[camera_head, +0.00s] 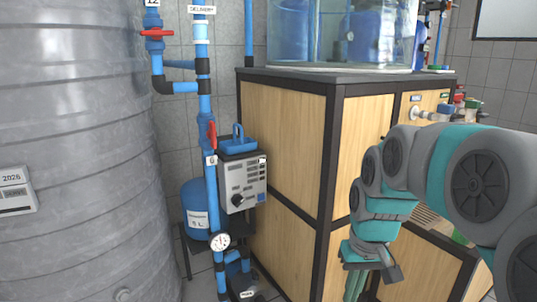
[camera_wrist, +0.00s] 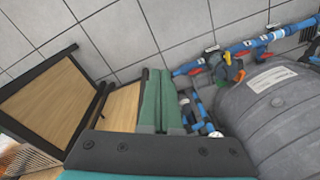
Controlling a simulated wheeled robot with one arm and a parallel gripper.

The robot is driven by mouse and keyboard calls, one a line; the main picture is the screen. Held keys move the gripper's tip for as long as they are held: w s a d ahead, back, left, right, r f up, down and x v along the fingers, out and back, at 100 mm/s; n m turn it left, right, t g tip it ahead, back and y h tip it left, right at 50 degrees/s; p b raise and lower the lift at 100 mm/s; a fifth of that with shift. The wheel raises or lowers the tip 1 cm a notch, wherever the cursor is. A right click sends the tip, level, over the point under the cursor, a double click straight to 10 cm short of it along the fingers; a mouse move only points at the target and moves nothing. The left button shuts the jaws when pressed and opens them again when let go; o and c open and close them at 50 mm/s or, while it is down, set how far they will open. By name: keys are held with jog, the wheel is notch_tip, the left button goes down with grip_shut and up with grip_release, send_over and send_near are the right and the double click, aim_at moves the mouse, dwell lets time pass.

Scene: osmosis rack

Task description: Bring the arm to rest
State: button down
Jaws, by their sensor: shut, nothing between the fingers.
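My arm reaches in from the right edge of the head view, in front of the wooden cabinet. It bends down to my gripper (camera_head: 354,288), whose green fingers point downward and run to the bottom edge of the picture. In the wrist view, the two green fingers of my gripper (camera_wrist: 155,85) lie side by side, shut with nothing between them. The gripper appears apart from the cabinet, though the exact gap is hard to tell.
A black-framed wooden cabinet (camera_head: 284,140) carries a clear water tank (camera_head: 335,40). A large grey tank (camera_head: 75,150) stands at left. Between them are blue pipes (camera_head: 204,110) with red-handled valves, a grey control box (camera_head: 243,183), a blue vessel (camera_head: 196,210) and a pressure gauge (camera_head: 219,241).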

jog(key=s+f+g, duration=0.1)
jog(key=s+f, duration=0.2)
jog(key=s, duration=0.8)
jog(key=s+a+f+g, duration=0.1)
jog(key=s+f, duration=0.2)
jog(key=s, duration=0.8)
jog(key=shift+a+f+m+h, duration=0.2)
jog(key=shift+f+m+h, duration=0.1)
jog(key=shift+h, duration=0.1)
